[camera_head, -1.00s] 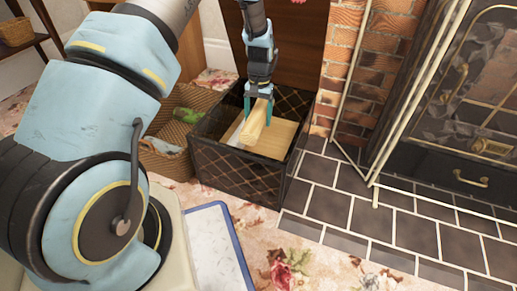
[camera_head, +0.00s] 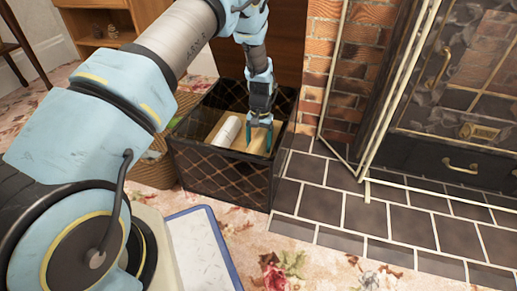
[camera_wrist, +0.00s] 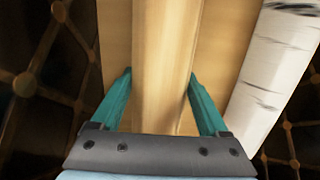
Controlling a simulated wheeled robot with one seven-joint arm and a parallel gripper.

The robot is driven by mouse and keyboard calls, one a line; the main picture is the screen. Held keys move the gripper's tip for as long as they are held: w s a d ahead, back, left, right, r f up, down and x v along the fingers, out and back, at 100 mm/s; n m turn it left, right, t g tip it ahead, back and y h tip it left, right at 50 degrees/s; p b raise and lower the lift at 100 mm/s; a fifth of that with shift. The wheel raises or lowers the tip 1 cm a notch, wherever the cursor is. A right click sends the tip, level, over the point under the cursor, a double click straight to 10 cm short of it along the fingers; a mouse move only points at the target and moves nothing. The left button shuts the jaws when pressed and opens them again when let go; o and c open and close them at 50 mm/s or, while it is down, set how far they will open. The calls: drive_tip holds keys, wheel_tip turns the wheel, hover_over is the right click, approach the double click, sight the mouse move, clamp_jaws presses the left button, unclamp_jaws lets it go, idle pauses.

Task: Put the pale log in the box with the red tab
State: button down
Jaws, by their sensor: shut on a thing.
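A dark box (camera_head: 222,178) with a diamond lattice pattern stands on the carpet beside the hearth. No red tab shows on its visible sides. My gripper (camera_head: 261,133) reaches down inside the box, near its right side. Its teal fingers are closed on the two sides of the pale log (camera_wrist: 163,60), which also shows under the gripper in the head view (camera_head: 258,143). A white birch log (camera_wrist: 275,70) lies beside it to the right in the wrist view; in the head view it is left of my gripper (camera_head: 228,131). I cannot tell whether the pale log touches the wood beneath.
A wicker basket (camera_head: 152,172) stands left of the box, partly hidden by my arm. The dark tiled hearth (camera_head: 335,205) and the fireplace with its metal-framed screen (camera_head: 345,110) are on the right. A blue-edged white mat (camera_head: 198,245) lies in front. The floral carpet ahead is clear.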

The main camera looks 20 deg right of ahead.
drive_tip(key=shift+f, duration=0.25)
drive_tip(key=shift+f, duration=0.1)
unclamp_jaws()
